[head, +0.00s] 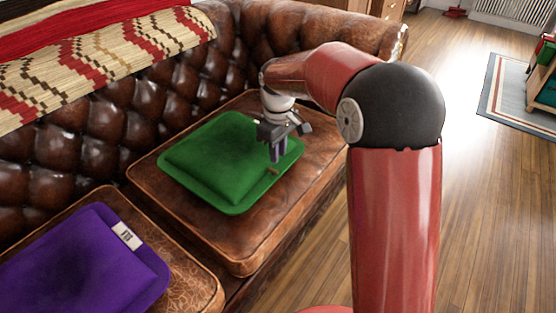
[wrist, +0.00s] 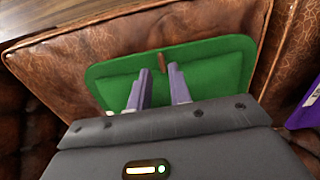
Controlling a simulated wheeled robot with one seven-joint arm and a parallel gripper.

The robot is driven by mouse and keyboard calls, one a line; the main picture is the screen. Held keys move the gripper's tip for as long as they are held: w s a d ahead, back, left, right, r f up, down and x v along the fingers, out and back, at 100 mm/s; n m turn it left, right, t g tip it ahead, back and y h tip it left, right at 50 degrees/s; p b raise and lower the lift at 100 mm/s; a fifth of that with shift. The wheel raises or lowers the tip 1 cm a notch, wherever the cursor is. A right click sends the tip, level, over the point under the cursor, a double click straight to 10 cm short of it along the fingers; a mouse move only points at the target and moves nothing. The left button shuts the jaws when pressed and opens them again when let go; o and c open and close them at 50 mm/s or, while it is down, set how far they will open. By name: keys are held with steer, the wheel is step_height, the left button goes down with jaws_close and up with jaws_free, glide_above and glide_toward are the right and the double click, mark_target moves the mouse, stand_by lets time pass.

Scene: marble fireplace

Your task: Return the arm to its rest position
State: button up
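My gripper (head: 276,157) hangs, fingers down, over the right part of a green cushion (head: 215,160) on the leather sofa. In the wrist view my gripper's two fingers (wrist: 160,87) stand apart with nothing held between them. The green cushion (wrist: 225,65) lies flat beneath them. A small brown tab (wrist: 174,76) on the cushion's edge shows just beyond the fingertips. I cannot tell whether the fingertips touch the cushion. My red arm reaches from the right over the sofa seat.
A purple cushion (head: 85,265) with a white label lies on the nearer sofa seat. The tufted sofa backrest (head: 110,145) stands behind, with a patterned blanket (head: 100,65) over it. Wooden floor (head: 480,200) is clear at the right. A rug (head: 510,95) lies farther off.

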steer(key=shift+r, duration=0.5)
steer(key=s+d+r+m+t, duration=0.2)
steer(key=s+d+r+m, duration=0.3)
steer(key=s, duration=0.5)
steer(key=s+d+r+m+t, duration=0.2)
steer(key=s+d+r, duration=0.35)
steer(key=s, duration=0.35)
steer(key=s+d+f+m+t, duration=0.1)
steer(key=s+d+f+m, duration=0.1)
steer(key=s, duration=0.6)
steer(key=shift+s+d+f+m+t, duration=0.2)
steer(key=shift+d+f+m+t, duration=0.1)
steer(key=shift+d+m, duration=0.4)
